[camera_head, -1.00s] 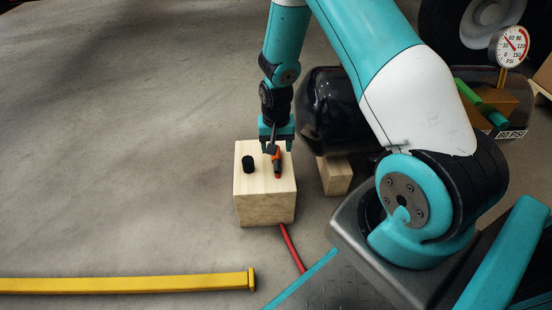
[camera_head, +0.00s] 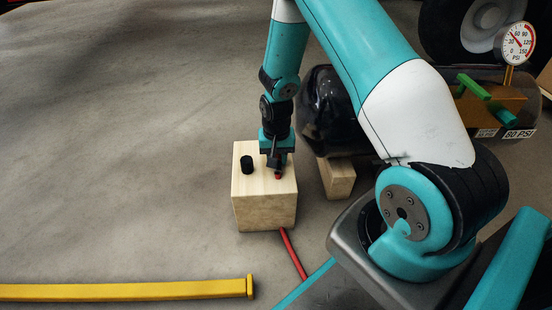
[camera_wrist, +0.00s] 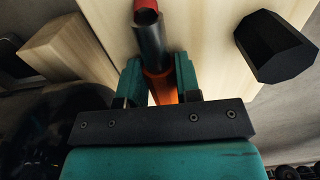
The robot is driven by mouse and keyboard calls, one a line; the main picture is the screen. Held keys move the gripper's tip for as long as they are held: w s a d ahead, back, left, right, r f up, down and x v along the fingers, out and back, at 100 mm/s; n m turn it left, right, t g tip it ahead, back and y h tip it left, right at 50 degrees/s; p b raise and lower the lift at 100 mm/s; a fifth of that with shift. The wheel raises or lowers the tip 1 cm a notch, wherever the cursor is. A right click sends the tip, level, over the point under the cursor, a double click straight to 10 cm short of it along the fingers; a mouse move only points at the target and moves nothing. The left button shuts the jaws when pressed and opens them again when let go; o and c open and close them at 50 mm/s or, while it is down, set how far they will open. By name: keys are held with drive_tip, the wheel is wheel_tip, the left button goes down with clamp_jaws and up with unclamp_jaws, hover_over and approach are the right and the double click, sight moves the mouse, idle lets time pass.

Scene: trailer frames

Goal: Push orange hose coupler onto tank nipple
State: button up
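The orange hose coupler (camera_wrist: 161,88) lies on top of a pale wooden block (camera_head: 262,212), with a dark grey sleeve and a red end. In the head view my gripper hides most of it and the red end (camera_head: 278,177) shows. My gripper (camera_head: 277,165) points down at the block top. In the wrist view its two teal fingers (camera_wrist: 158,75) stand either side of the coupler, with a sliver of wood showing beside the orange part, so they look open around it. The dark tank (camera_head: 328,105) lies behind the block, partly hidden by my arm. I cannot make out its nipple.
A black faceted cap (camera_head: 247,165) stands on the block, left of the coupler. A red hose (camera_head: 292,252) runs from the block's base. A smaller wood block (camera_head: 336,178) is under the tank. A gauge (camera_head: 517,42) stands upper right. A yellow bar (camera_head: 120,291) lies front left.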

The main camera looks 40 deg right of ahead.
drive_tip(key=shift+c, duration=0.3)
wheel_tip(320, 180, up, 20)
drive_tip(key=p, duration=1.1)
drive_tip(key=s+a+r+n+p, duration=0.1)
drive_tip(key=a+r+n+p, duration=0.5)
drive_tip(key=a+r, duration=0.1)
drive_tip(key=shift+s+a+r+n+p, duration=0.15)
drive_tip(key=shift+r+n+p, duration=0.2)
drive_tip(key=shift+r, duration=0.5)
drive_tip(key=shift+a, duration=0.1)
